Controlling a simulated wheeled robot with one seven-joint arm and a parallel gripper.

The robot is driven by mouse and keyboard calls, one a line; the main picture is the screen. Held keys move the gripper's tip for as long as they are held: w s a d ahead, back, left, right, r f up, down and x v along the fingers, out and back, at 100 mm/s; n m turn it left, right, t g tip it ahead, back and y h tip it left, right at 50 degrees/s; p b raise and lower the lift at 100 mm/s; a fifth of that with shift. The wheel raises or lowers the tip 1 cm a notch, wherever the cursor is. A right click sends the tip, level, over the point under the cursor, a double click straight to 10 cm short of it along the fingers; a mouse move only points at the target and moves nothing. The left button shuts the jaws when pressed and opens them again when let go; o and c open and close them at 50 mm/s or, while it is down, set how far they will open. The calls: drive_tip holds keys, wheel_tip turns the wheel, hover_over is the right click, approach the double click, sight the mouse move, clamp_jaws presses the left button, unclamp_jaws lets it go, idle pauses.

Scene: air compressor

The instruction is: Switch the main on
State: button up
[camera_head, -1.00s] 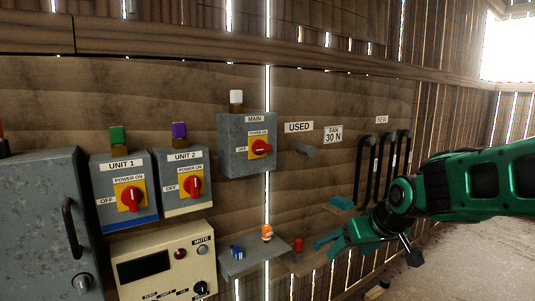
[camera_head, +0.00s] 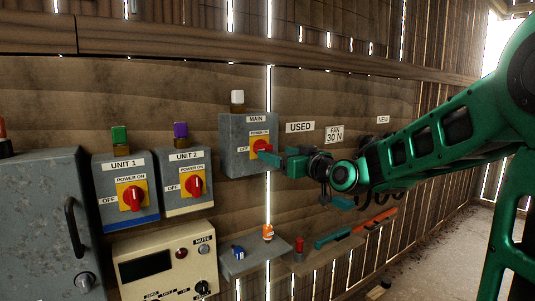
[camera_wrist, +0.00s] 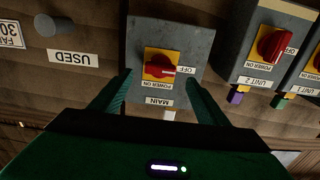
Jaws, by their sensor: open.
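The MAIN switch box (camera_head: 236,160) is a grey box on the wooden wall with a white lamp (camera_head: 237,98) on top. Its red knob (camera_head: 262,145) sits on a yellow plate, partly covered by my gripper in the head view. In the wrist view, upside down, the box (camera_wrist: 190,42) shows whole, and the knob (camera_wrist: 158,69) has its white mark toward OFF. My gripper (camera_head: 270,158) is at the box's right front. In the wrist view my gripper (camera_wrist: 158,82) is open, one finger on each side of the knob, with nothing between the tips; contact cannot be told.
UNIT 1 (camera_head: 123,190) and UNIT 2 (camera_head: 184,182) switch boxes hang left of MAIN. A beige panel (camera_head: 130,245) is below them. A small shelf (camera_head: 262,257) with small items is under MAIN. A grey peg (camera_wrist: 60,26) is by the USED label.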

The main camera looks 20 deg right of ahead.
sight(266, 149)
drive_tip(key=x, duration=0.6)
drive_tip(key=shift+w, duration=0.25)
drive_tip(key=c, duration=1)
